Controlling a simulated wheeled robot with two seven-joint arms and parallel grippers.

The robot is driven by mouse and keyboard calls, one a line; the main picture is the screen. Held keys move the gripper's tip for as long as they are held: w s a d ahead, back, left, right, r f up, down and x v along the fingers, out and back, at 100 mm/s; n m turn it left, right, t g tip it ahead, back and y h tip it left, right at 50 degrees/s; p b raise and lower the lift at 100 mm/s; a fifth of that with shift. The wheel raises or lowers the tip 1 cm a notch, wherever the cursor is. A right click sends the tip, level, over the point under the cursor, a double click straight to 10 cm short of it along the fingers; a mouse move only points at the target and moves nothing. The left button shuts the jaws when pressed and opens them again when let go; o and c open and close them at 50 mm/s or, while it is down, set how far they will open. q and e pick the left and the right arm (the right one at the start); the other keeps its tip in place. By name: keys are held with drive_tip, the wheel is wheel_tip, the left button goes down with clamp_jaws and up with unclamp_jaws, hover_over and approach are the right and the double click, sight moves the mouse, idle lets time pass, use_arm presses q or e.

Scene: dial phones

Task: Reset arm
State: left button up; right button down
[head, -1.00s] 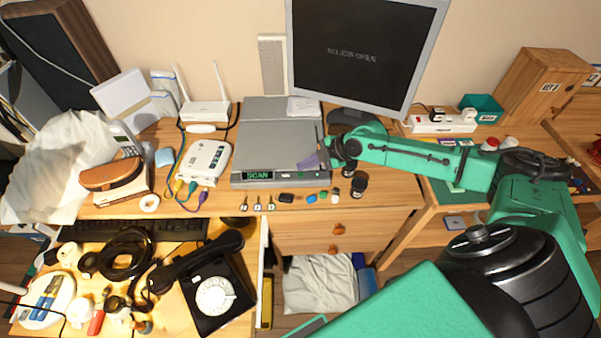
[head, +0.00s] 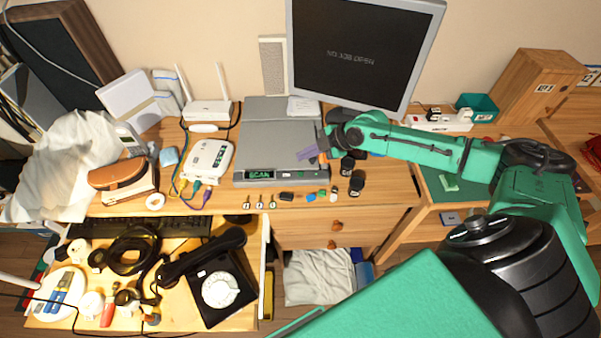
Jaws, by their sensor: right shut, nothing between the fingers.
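My right arm comes in from the right in green. My right gripper (head: 318,153) is over the right front part of the grey scanner box (head: 265,143), shut and with nothing held. A small purple piece shows at its tip; I cannot tell what it is. My left gripper is not in view. A black dial phone (head: 224,287) sits on the lower tray at the front left, with its handset (head: 203,256) lying across its top.
A monitor (head: 362,50) stands behind the scanner. A white router (head: 207,110) and a white box (head: 209,160) with coloured cables stand left of it. Small black jars (head: 356,184) stand near the gripper.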

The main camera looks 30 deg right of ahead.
drive_tip(key=s+a+f+m+g, duration=0.1)
drive_tip(key=s+a+f+m, duration=0.15)
drive_tip(key=s+a, duration=0.4)
drive_tip(key=s+a+f+m+g, duration=0.1)
drive_tip(key=s+a+m, duration=0.25)
drive_tip(key=a, duration=0.55)
drive_tip(key=s+d+f+m+g+h, duration=0.1)
drive_tip(key=s+d+m+h, duration=0.5)
drive_tip(key=s+d+m, duration=0.55)
wheel_tip(320, 180, down, 21)
drive_tip(key=d+n+g, duration=0.1)
drive_tip(key=n, duration=0.1)
drive_tip(key=s+d+f+g, duration=0.1)
drive_tip(key=s+d+f, duration=0.2)
drive_tip(key=s+f, duration=1.2)
drive_tip(key=s, duration=0.2)
drive_tip(key=shift+s+f+h, duration=0.25)
drive_tip(key=shift+s+h, duration=0.05)
drive_tip(key=shift+s, duration=0.1)
idle(1.8)
